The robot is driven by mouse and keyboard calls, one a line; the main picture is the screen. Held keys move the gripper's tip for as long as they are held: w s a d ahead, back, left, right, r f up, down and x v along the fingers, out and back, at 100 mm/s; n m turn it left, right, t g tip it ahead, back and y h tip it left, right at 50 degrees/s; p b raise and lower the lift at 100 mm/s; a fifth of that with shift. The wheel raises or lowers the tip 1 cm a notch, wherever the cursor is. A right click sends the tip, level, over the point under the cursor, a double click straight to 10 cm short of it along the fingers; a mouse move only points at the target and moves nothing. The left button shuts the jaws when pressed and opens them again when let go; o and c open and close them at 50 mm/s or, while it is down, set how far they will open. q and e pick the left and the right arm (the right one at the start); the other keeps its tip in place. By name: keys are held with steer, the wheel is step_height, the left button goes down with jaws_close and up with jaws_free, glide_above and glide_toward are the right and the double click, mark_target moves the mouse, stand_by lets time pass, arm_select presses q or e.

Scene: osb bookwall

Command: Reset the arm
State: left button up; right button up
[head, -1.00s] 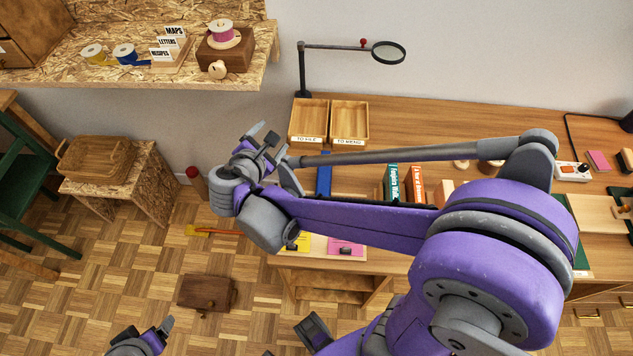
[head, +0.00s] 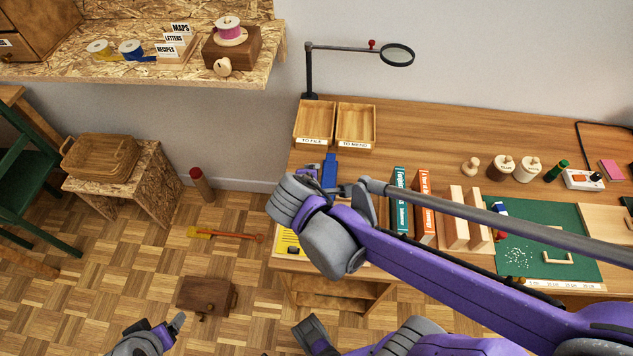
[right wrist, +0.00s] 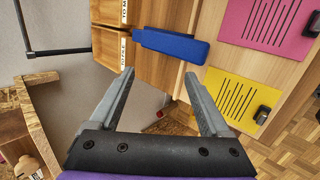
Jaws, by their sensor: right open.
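My right arm comes in from the right in the head view, with its wrist over the left end of the desk. My right gripper (right wrist: 159,75) is open and empty in the right wrist view, its two fingers spread apart. Beyond the fingertips lies a blue object (right wrist: 172,46), which also shows partly behind my right gripper in the head view (head: 329,170). I cannot tell how far it is from the fingers. My left gripper (head: 172,328) shows only in part at the bottom left of the head view, above the floor, and its opening is unclear.
The desk carries two wooden trays (head: 337,143), a magnifier arm (head: 345,48), a teal book (head: 400,200), an orange book (head: 422,208) and a green mat (head: 562,229). A shelf (head: 110,71) is at upper left. A wooden box (head: 205,296) lies on the floor.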

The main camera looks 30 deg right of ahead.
stand_by(0.4)
steer(key=s+a+r+m+y+p, duration=0.2)
steer(key=s+a+m+y+p, duration=0.2)
steer(key=s+m, duration=0.4)
steer(key=shift+s+a+m+y, duration=0.25)
steer(key=shift+a+m+y, duration=0.65)
steer(key=shift+a+m, duration=0.35)
steer(key=shift+r, duration=0.1)
